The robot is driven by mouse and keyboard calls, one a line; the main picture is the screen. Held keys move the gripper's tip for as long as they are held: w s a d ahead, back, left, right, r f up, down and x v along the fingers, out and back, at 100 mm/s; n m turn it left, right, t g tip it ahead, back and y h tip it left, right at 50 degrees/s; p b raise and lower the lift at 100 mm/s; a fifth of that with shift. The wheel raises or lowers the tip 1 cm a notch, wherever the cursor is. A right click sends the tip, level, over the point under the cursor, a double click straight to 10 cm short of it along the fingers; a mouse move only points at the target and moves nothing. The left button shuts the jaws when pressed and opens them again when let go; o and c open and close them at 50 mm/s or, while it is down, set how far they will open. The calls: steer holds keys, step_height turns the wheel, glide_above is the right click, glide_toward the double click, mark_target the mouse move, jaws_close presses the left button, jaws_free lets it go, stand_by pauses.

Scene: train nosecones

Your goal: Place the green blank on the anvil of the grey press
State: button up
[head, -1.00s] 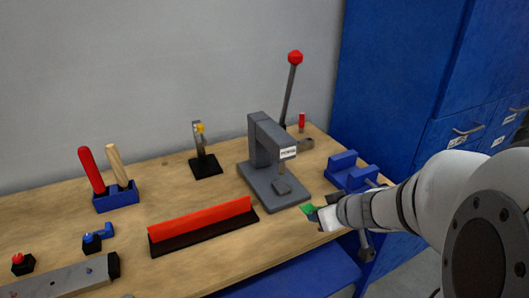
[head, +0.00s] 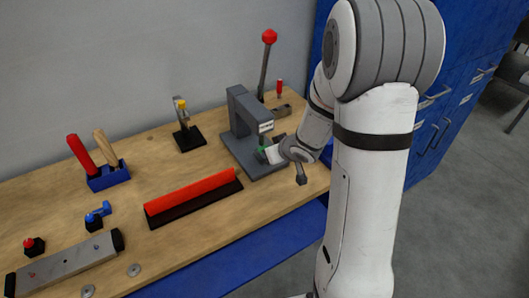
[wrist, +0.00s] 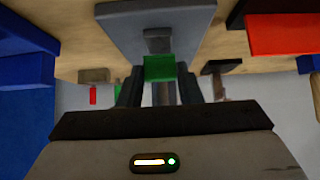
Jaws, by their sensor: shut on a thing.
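The grey press (head: 239,115) stands at the back right of the bench. Its anvil, a small grey block, shows in the wrist view (wrist: 157,41); in the head view my gripper largely hides it. My gripper (head: 265,151) is at the front of the press, under its head. In the wrist view it is shut on the green blank (wrist: 160,68), held between the fingertips. The blank appears right beside the anvil in that view; I cannot tell whether they touch. A little of its green shows in the head view (head: 262,141).
A red-topped black bar (head: 194,194) lies left of the press. A black stand with a yellow top (head: 187,135) is behind it. The press lever with a red knob (head: 269,38) rises at the back. A blue tool block (head: 108,177) stands left. Blue cabinets are at the right.

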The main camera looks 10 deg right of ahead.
steer(key=shift+w+a, duration=0.25)
steer(key=shift+w, duration=0.5)
steer(key=shift+w+a, duration=0.25)
steer(key=shift+w, duration=0.5)
step_height(320, 180, down, 4)
steer(key=b, duration=0.4)
steer(key=shift+r, duration=0.25)
steer(key=shift+f, duration=0.2)
steer(key=o, duration=1)
steer(key=shift+o, duration=0.2)
steer(key=shift+r, duration=0.1)
